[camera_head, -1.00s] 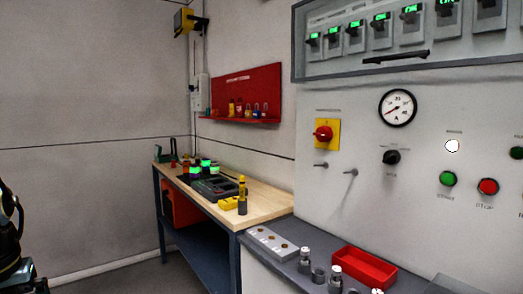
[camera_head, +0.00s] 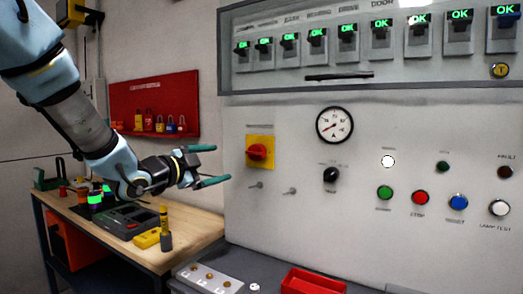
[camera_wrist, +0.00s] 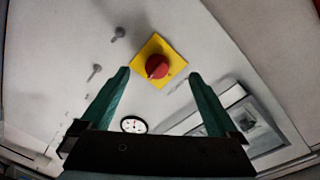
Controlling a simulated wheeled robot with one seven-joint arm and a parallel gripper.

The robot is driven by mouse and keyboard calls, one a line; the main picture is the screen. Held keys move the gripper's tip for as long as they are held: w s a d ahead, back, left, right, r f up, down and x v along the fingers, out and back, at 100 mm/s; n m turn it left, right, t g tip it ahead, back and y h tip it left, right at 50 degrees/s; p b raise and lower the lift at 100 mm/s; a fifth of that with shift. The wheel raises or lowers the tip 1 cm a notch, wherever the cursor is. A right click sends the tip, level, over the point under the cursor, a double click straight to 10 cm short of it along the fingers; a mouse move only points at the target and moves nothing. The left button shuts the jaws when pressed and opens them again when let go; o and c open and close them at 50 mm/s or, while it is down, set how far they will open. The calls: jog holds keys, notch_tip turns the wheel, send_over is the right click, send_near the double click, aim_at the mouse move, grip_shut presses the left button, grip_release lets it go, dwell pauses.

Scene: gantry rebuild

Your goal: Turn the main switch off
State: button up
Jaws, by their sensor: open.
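The main switch is a red rotary knob (camera_head: 257,152) on a yellow square plate (camera_head: 265,141), mounted on the light grey panel. In the wrist view the red knob (camera_wrist: 157,66) on its yellow plate (camera_wrist: 151,46) shows ahead, between my fingertips and beyond them. My gripper (camera_head: 212,166) is open and empty, to the left of the switch in the head view and apart from it. Its two green fingers (camera_wrist: 157,75) are spread wide in the wrist view. Nothing hides the knob.
Two small pegs (camera_head: 290,191) stick out of the panel below the switch. A gauge (camera_head: 334,125), a black knob (camera_head: 331,174) and several push buttons sit to the right. A workbench (camera_head: 198,229) and a red tray (camera_head: 314,281) are below. The space before the switch is clear.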

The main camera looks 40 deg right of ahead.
aim_at(252, 154)
jog(key=shift+m+g+h, duration=0.5)
jog(key=shift+m+g, duration=0.2)
jog(key=shift+g, duration=0.1)
jog(key=d+p, duration=0.1)
jog(key=d, duration=0.3)
jog(key=d+r+p, duration=0.1)
jog(key=d+p, duration=0.1)
jog(key=d, duration=0.2)
jog(key=d+p, duration=0.1)
jog(key=d, duration=0.3)
jog(key=shift+s+d+r+p, duration=0.15)
jog(key=shift+s+d+p, duration=0.1)
jog(key=shift+s+p, duration=0.1)
jog(key=c, duration=1.4)
